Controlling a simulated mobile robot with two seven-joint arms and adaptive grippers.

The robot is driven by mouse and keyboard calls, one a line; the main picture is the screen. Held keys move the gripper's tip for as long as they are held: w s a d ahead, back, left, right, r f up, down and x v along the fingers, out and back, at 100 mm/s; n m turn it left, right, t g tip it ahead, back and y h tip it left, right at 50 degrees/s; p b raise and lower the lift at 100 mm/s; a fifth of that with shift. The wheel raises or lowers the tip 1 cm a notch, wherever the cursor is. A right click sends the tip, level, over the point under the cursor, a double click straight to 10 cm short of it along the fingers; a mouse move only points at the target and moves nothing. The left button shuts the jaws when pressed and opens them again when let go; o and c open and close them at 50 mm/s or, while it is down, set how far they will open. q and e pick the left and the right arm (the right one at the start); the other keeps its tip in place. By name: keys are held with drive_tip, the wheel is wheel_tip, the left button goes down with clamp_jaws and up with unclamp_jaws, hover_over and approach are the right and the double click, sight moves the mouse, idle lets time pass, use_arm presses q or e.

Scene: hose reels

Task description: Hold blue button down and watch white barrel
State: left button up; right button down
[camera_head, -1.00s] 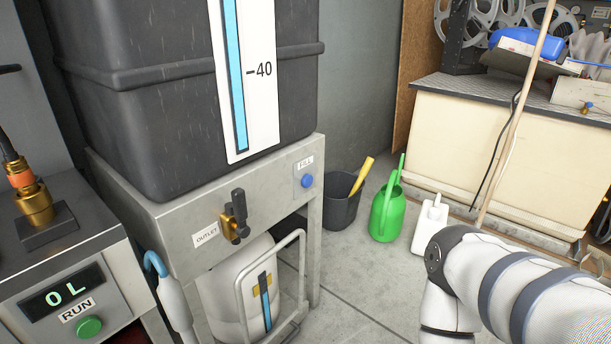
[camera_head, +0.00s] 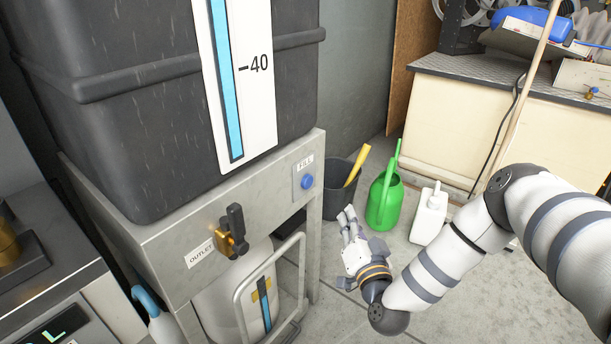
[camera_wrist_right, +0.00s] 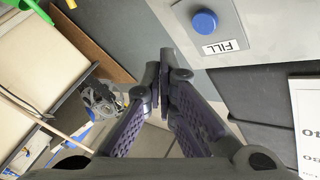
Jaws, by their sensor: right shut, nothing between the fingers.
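The blue button (camera_head: 307,181) sits on a grey plate under a FILL label on the tank stand's front. It also shows large in the right wrist view (camera_wrist_right: 205,21), at the top, beyond the fingertips. The white barrel (camera_head: 225,310) stands under the stand, behind a metal trolley frame, with a blue level strip (camera_head: 265,304) on its front. My right gripper (camera_head: 348,212) is below and to the right of the button, apart from it. In the right wrist view its fingers (camera_wrist_right: 164,75) are together with nothing between them. My left gripper is not in view.
A dark tank (camera_head: 120,110) with a blue gauge tops the stand. The brass OUTLET valve (camera_head: 232,235) juts out left of the button. A dark bucket (camera_head: 340,200), green watering can (camera_head: 384,200) and white bottle (camera_head: 429,217) stand on the floor behind my right gripper.

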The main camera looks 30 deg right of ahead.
sight(308, 182)
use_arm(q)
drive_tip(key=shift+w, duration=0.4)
use_arm(e)
drive_tip(key=shift+m+h, duration=0.5)
drive_tip(key=shift+h, duration=0.3)
drive_tip(key=d+r, duration=0.1)
drive_tip(key=w+d+r, duration=0.1)
drive_tip(key=r, duration=0.1)
drive_tip(key=shift+w+d, duration=0.15)
drive_tip(key=shift+d, duration=0.2)
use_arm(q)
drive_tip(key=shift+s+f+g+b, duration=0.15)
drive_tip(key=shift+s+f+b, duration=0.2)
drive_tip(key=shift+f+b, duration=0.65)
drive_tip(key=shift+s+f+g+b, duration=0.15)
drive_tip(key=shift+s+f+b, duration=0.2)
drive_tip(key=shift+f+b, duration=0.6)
use_arm(e)
drive_tip(key=w+a, duration=0.3)
drive_tip(key=w, duration=0.5)
drive_tip(key=shift+a, duration=0.25)
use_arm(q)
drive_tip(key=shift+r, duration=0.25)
use_arm(e)
drive_tip(key=shift+w, duration=0.1)
drive_tip(key=shift+w+f, duration=0.1)
